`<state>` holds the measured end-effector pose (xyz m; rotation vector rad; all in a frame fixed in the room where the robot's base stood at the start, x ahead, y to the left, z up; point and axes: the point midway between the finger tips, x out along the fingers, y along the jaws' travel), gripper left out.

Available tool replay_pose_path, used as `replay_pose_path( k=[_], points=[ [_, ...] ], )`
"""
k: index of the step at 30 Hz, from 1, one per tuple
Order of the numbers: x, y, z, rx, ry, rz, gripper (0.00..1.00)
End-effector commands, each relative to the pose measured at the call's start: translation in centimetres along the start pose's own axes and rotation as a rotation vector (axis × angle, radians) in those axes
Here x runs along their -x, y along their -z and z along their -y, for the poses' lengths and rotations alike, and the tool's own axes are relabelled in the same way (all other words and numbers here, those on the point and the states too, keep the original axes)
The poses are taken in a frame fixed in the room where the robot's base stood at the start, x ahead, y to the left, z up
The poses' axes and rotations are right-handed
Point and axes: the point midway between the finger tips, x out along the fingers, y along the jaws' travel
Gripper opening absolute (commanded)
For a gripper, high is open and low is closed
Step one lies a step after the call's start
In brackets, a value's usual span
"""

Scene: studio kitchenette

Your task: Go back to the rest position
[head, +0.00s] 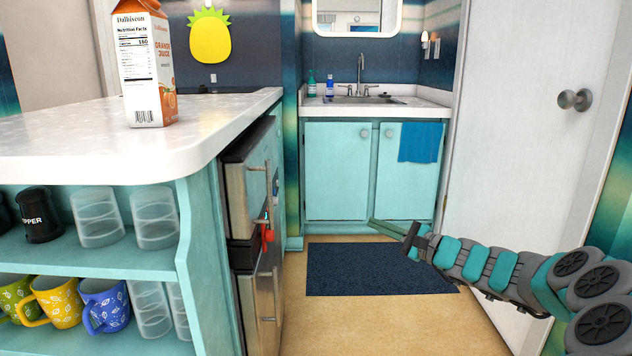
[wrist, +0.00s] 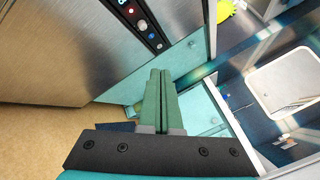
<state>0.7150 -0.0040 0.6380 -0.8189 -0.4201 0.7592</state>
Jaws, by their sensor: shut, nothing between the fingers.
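My arm reaches in from the right of the head view. My gripper (head: 378,226) is at its end, over the floor and in front of the teal sink cabinet. In the wrist view, my gripper (wrist: 158,78) shows its two green fingers pressed together with nothing between them. It touches nothing that I can see. A steel appliance front (wrist: 70,45) stands to the left of the fingers in the wrist view.
A white counter (head: 60,147) with an orange juice carton (head: 148,65) stands at the left, above shelves of mugs (head: 105,305). Steel appliances (head: 247,190) face the aisle. A white door (head: 530,130) is at the right. A dark mat (head: 370,268) lies on the open floor.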

Motion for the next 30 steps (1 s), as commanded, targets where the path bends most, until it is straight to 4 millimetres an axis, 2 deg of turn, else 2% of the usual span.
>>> replay_pose_path(
  k=[5, 11, 14, 17, 18, 21, 24, 26, 30],
  points=[
    [-1.1, -3.8, -1.4, 0.046, -0.075, 0.047, 0.0],
    [-2.1, -9.6, -4.0, 0.128, -0.2, 0.118, 0.0],
    [-2.2, -13.2, -6.2, 0.187, -0.292, 0.162, 0.0],
    [-1.7, -18.1, -9.5, 0.273, -0.426, 0.219, 0.0],
    [-1.2, -20.1, -11.1, 0.314, -0.49, 0.242, 0.0],
    [1.0, -24.1, -15.3, 0.416, -0.655, 0.291, 0.0],
    [4.2, -27.0, -19.0, 0.516, -0.819, 0.322, 0.0],
    [6.4, -28.2, -21.0, 0.573, -0.917, 0.333, 0.0],
    [12.4, -29.5, -24.8, 0.697, -1.147, 0.332, 0.0]
  ],
)
